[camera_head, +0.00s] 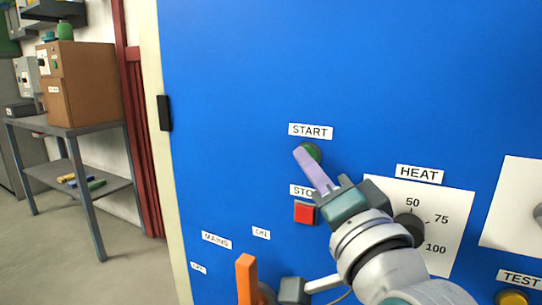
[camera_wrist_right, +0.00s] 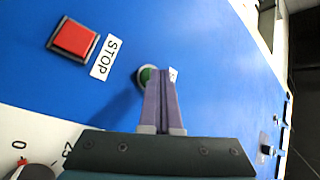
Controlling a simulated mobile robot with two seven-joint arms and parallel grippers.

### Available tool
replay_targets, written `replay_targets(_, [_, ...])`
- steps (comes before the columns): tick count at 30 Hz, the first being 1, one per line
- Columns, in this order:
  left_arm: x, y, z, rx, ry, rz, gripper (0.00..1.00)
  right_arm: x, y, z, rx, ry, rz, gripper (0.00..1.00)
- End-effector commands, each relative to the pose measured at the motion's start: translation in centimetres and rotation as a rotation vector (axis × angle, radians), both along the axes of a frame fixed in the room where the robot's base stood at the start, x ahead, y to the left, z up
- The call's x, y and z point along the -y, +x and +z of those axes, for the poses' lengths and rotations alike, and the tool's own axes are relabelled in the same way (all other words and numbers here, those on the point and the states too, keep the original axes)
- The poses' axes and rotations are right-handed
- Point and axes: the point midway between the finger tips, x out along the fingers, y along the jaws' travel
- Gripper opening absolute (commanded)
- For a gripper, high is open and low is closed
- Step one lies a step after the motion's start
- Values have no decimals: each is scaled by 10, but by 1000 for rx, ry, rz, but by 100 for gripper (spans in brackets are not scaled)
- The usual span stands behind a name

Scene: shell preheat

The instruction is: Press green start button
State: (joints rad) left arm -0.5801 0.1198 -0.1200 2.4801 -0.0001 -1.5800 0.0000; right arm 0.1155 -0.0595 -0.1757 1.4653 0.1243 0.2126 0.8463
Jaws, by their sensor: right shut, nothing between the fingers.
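The green start button (camera_head: 313,150) sits on the blue panel (camera_head: 240,90) just below the START label (camera_head: 310,131). My right gripper (camera_head: 300,151) is shut and empty, its purple fingertips at the button's left side in the head view. In the right wrist view the shut fingers (camera_wrist_right: 160,80) overlap the right part of the green button (camera_wrist_right: 145,76). Contact between fingertips and button cannot be told. My left gripper is not in view.
The red stop button (camera_head: 304,212) is below, close to the right gripper; it also shows in the right wrist view (camera_wrist_right: 74,39). The HEAT dial (camera_head: 409,228) is beside my right wrist. An orange handle (camera_head: 247,278) sticks out lower left. A yellow TEST button (camera_head: 512,297) is lower right.

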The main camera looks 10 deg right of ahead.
Motion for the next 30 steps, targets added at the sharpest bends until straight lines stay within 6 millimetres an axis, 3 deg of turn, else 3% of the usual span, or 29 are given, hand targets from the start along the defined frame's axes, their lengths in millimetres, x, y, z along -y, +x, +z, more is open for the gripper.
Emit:
replay_targets(17, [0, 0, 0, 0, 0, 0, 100, 2, 2, 1, 0, 0, -1, 0])
replay_targets(30, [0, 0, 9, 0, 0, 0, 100, -8, -11, 1, 0, 1, -1, 0])
